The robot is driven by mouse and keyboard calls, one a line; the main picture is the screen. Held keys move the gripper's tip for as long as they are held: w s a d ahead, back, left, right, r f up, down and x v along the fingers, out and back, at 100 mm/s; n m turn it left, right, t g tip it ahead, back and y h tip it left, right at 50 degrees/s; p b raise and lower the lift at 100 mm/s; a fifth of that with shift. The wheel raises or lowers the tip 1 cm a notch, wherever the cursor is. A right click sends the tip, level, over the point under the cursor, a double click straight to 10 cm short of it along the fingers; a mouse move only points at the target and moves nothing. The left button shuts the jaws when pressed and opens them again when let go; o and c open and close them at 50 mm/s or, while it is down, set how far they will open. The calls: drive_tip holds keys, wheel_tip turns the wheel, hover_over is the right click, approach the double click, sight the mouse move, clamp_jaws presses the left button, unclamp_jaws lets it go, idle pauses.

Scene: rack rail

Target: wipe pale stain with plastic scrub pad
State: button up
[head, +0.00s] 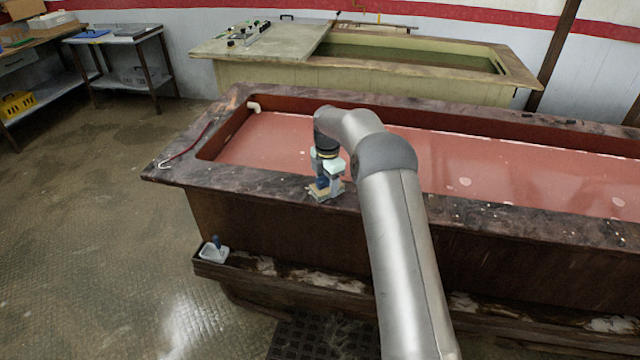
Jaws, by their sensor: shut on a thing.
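My gripper (325,173) is over the near rim of the red-filled tank, pointing down. It is shut on a small item with a blue upper part and a tan-to-grey flat base, which looks like the plastic scrub pad (318,190). The pad's base is at the rim's top surface and appears to touch it. The fingers and wrist hide part of the pad. No separate pale stain stands out clearly; a greyish patch around the pad could be the stain or the pad's edge, and I cannot tell which.
The dark, worn tank rim (258,180) runs across the middle, with small pale flecks at right. A white tray-like item with a blue handle (214,252) sits on the lower ledge. A red hooked rod (186,152) lies on the left rim corner. A second tank (420,85) stands behind.

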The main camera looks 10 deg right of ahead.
drive_tip(key=shift+s+d+f+b, duration=0.1)
drive_tip(key=shift+s+d+b, duration=0.15)
drive_tip(key=shift+d, duration=0.35)
drive_tip(key=shift+s+d+f+b, duration=0.15)
drive_tip(key=shift+s+d, duration=0.1)
drive_tip(key=shift+d, duration=0.3)
drive_tip(key=shift+a+r, duration=0.1)
drive_tip(key=shift+r, duration=0.15)
drive_tip(key=shift+w+a+p, duration=0.45)
drive_tip(key=shift+a+p, duration=0.1)
drive_tip(key=shift+a, duration=0.65)
drive_tip(key=shift+w+a+p, duration=0.5)
drive_tip(key=shift+a+p, duration=0.1)
drive_tip(key=shift+a, duration=0.65)
drive_tip(key=shift+w+a+p, duration=0.45)
drive_tip(key=shift+a+p, duration=0.1)
drive_tip(key=shift+a, duration=0.65)
wheel_tip(320, 180, up, 8)
drive_tip(key=p, duration=0.3)
drive_tip(key=shift+r+p, duration=0.2)
drive_tip(key=shift+p, duration=0.15)
drive_tip(key=shift+d, duration=0.1)
